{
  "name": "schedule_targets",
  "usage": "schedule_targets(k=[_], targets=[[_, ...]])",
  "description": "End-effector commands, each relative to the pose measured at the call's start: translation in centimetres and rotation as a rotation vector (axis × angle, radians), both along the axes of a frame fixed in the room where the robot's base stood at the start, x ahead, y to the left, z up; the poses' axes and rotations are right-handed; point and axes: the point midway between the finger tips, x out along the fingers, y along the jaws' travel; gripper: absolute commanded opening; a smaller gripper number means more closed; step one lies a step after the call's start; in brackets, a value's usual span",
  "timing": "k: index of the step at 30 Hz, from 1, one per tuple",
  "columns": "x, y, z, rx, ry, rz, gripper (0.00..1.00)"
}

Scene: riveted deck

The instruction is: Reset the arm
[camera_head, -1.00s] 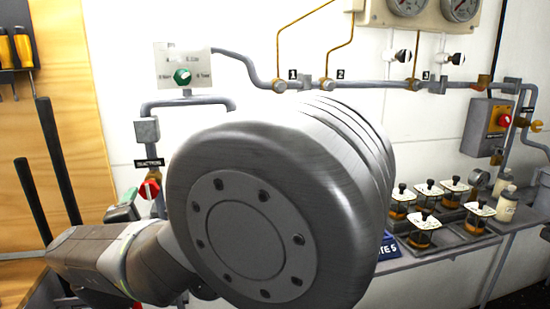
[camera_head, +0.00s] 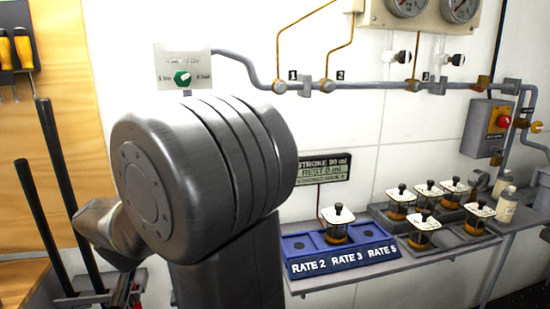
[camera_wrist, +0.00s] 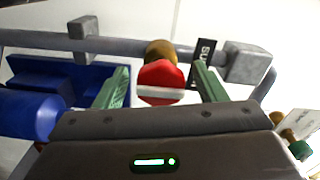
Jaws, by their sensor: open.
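My gripper (camera_wrist: 162,88) shows in the wrist view with its two green fingers apart, so it is open. A red knob with a white band (camera_wrist: 160,82) appears in the gap between the fingers. I cannot tell how far it is beyond them, and no contact is visible. In the head view my own grey arm fills the left middle, with its large round joint in front of the wall. My gripper is hidden there.
The head view shows a blue rack (camera_head: 340,262) holding one lidded jar (camera_head: 338,224), several more jars on trays (camera_head: 462,238), a dial panel (camera_head: 183,68) and a wall pipe (camera_head: 360,85). The wrist view shows a grey pipe (camera_wrist: 40,40) and a blue object (camera_wrist: 30,113).

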Motion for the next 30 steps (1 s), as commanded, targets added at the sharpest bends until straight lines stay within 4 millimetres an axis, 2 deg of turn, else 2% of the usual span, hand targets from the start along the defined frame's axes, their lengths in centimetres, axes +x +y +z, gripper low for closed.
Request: schedule_targets(k=[1,30], targets=[[1.17,0.12,-0.03,-0.002,0.000,-0.004,0.65],[0.79,-0.09,0.01,1.184,0.281,0.000,0.65]])
